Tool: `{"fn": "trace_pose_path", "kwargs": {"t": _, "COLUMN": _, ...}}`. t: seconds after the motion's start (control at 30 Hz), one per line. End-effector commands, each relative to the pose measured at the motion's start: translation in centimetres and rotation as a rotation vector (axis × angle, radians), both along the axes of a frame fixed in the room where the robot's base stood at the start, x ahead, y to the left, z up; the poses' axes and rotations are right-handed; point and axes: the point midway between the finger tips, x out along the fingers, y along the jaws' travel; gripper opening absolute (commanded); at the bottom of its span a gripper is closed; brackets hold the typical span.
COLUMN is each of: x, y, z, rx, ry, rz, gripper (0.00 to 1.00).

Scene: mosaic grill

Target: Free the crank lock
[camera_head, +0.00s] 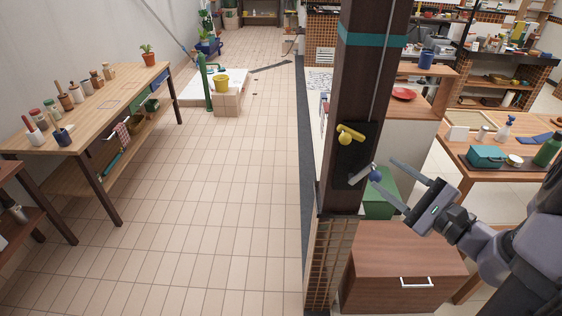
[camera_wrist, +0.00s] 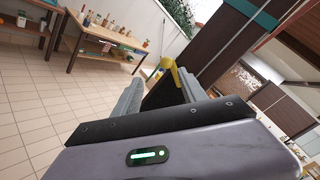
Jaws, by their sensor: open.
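A black plate (camera_head: 352,153) is fixed to the dark post (camera_head: 368,90). A yellow lever (camera_head: 350,134) sits on its upper part, and a silver crank arm (camera_head: 360,176) with a blue knob (camera_head: 376,174) on its lower part. I cannot tell which piece is the lock. My gripper (camera_head: 382,172) is open, its fingers pointing at the post, with the blue knob near the fingertips in the head view. In the wrist view, the yellow lever (camera_wrist: 169,72) shows beyond and between the open fingers (camera_wrist: 160,84). The blue knob cannot be made out there.
A green box (camera_head: 380,203) and a wooden cabinet (camera_head: 405,262) stand low beside the post. A table (camera_head: 490,186) with a teal case is at the right. A workbench (camera_head: 90,110) stands at the left, with free tiled floor between.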

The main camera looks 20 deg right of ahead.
Motion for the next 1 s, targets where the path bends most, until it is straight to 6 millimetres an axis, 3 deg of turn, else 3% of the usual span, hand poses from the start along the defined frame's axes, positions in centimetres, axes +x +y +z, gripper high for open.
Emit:
{"fn": "trace_pose_path", "kwargs": {"t": 0.13, "x": 2.2, "y": 0.7, "z": 0.3, "rx": -0.005, "ry": -0.005, "rz": -0.005, "gripper": 0.50}}
{"fn": "trace_pose_path", "kwargs": {"t": 0.4, "x": 10.1, "y": 3.4, "z": 0.3, "rx": -0.005, "ry": -0.004, "rz": 0.000, "gripper": 0.50}}
{"fn": "trace_pose_path", "kwargs": {"t": 0.6, "x": 14.3, "y": 4.7, "z": 0.2, "rx": -0.004, "ry": -0.003, "rz": -0.003, "gripper": 0.50}}
{"fn": "trace_pose_path", "kwargs": {"t": 0.8, "x": 16.1, "y": 5.3, "z": 0.2, "rx": -0.004, "ry": -0.003, "rz": -0.005, "gripper": 0.50}}
{"fn": "trace_pose_path", "kwargs": {"t": 1.0, "x": 16.3, "y": 5.3, "z": 0.2, "rx": -0.004, "ry": -0.003, "rz": -0.006, "gripper": 0.50}}
